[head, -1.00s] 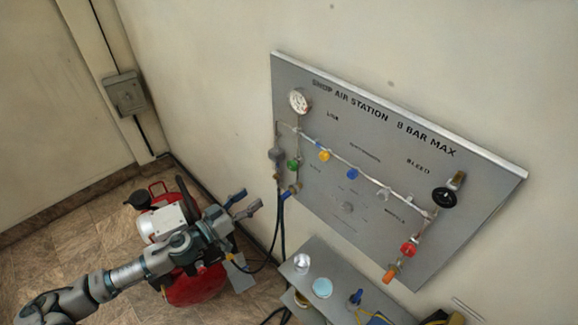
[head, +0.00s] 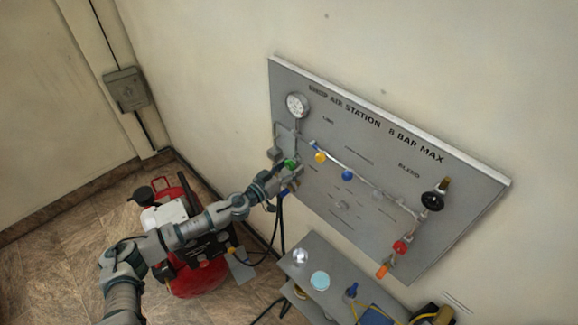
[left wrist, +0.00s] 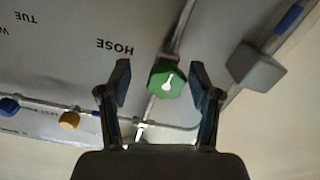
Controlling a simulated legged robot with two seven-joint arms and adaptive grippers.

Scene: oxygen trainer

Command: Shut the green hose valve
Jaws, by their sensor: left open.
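The green hose valve (head: 290,164) is a round green knob with a white pointer mark, on the left pipe of the grey wall panel (head: 330,235). In the left wrist view the green knob (left wrist: 166,79) sits between and just beyond the fingertips, beside the printed word HOSE. My left gripper (left wrist: 160,78) is open, one finger on each side of the knob, with gaps visible. In the head view my left gripper (head: 284,172) reaches the panel at the knob and partly hides its lower side. My right gripper is not in view.
A yellow knob (head: 321,157) and a blue knob (head: 347,174) sit to the right on the pipe. A grey block (left wrist: 258,68) is beside the green knob. A pressure gauge (head: 297,104) is above. A shelf (head: 300,255) stands below, and a red compressor (head: 200,278) is beneath my arm.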

